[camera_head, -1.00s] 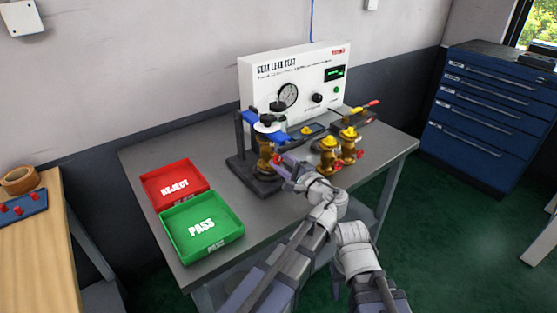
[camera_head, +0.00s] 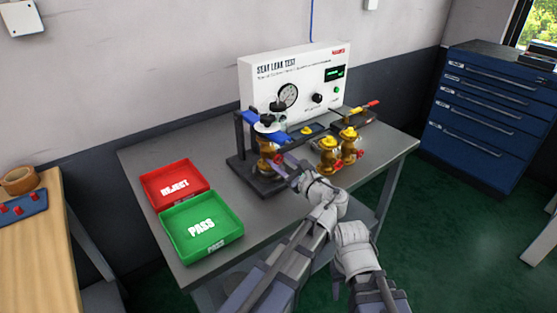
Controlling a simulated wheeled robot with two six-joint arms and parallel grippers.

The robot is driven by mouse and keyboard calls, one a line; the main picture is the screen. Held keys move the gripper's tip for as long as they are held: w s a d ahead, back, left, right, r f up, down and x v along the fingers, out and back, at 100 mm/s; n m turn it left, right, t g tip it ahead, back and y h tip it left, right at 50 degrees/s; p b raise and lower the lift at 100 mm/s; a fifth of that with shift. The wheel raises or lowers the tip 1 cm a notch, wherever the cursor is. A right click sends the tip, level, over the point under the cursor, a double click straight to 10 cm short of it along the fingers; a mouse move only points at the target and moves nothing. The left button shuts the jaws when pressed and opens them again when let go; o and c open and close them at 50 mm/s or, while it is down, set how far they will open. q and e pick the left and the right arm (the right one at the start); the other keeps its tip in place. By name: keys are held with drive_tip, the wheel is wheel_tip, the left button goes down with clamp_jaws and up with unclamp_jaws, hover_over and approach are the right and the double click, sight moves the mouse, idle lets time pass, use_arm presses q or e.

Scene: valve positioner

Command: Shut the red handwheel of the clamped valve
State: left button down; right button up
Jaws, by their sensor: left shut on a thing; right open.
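The brass valve (camera_head: 265,146) stands upright in the dark clamp fixture (camera_head: 240,165) on the grey bench. Its red handwheel (camera_head: 276,158) faces the front right, and only a little red shows beside my fingers. My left gripper (camera_head: 283,164) reaches in from the front right and is shut on the red handwheel. The fingers hide most of the wheel, so its turn position cannot be read. My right arm stays low in front of the bench, and its gripper fingers do not show.
Two more brass valves (camera_head: 329,154) with red handwheels stand right of my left gripper, close to its wrist. The seat leak test panel (camera_head: 295,82) is behind. The red reject tray (camera_head: 150,183) and green pass tray (camera_head: 172,239) lie at left.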

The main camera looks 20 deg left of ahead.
use_arm(q)
drive_tip(key=shift+m, duration=0.5)
drive_tip(key=shift+c, duration=2.2)
unclamp_jaws()
drive_tip(key=shift+s+d, duration=0.1)
use_arm(e)
drive_tip(key=shift+d, duration=0.15)
